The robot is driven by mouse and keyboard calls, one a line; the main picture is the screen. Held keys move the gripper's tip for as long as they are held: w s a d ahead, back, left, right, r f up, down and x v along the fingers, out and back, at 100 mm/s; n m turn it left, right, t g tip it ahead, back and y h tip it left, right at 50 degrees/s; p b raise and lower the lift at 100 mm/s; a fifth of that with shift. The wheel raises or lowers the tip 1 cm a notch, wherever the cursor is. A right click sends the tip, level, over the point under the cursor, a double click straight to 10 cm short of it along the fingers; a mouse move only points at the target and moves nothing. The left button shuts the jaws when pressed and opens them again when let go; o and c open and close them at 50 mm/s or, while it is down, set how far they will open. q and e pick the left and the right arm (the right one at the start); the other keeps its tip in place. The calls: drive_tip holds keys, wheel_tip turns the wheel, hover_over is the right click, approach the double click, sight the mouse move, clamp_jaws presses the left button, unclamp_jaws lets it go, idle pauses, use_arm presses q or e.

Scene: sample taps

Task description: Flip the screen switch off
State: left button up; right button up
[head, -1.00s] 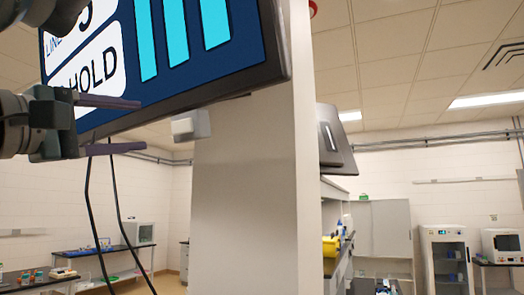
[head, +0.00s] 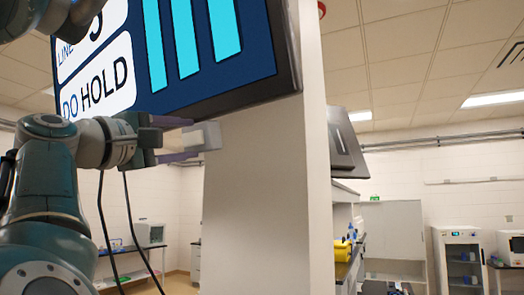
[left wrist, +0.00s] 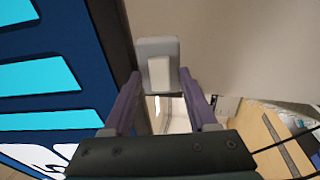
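The screen (head: 262,72) hangs at the upper left, with cyan bars and the word HOLD on it. The screen switch (head: 204,136) is a small pale grey box on the pillar just below the screen's lower edge. In the left wrist view, the switch (left wrist: 158,46) shows a lighter rocker on a grey plate. My left gripper (head: 188,140) is open, with its purple fingertips at the switch, one above and one below it in the head view. The wrist view shows the fingertips (left wrist: 160,76) on either side of the switch's near end. Contact cannot be told.
The white pillar (head: 262,200) stands behind the switch. Another dark panel (head: 346,145) juts from the pillar's far side. Benches and cabinets (head: 460,265) stand far back.

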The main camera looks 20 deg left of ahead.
use_arm(q)
clamp_jaws()
idle(0.3)
drive_tip(key=shift+a+f+m+h+b, duration=0.2)
drive_tip(key=shift+m+h+b, duration=0.15)
drive_tip(key=shift+b, duration=0.2)
drive_tip(key=m+h+b, duration=0.2)
drive_tip(key=h, duration=0.1)
drive_tip(key=shift+a+f+g, duration=0.15)
drive_tip(key=shift+a+g, duration=0.05)
drive_tip(key=shift+g, duration=0.2)
drive_tip(key=shift+w+a+m+h+b, duration=0.1)
drive_tip(key=shift+m+h+b, duration=0.45)
drive_tip(key=shift+h, duration=0.1)
drive_tip(key=shift+a+r+m+g+h, duration=0.1)
drive_tip(key=shift+r+m+g+h, duration=0.05)
drive_tip(key=shift+m+g+h, duration=0.45)
drive_tip(key=shift+r+m+g+h, duration=0.15)
drive_tip(key=shift+m+g+h, duration=0.15)
drive_tip(key=shift+m+h, duration=0.35)
drive_tip(key=shift+w, duration=0.1)
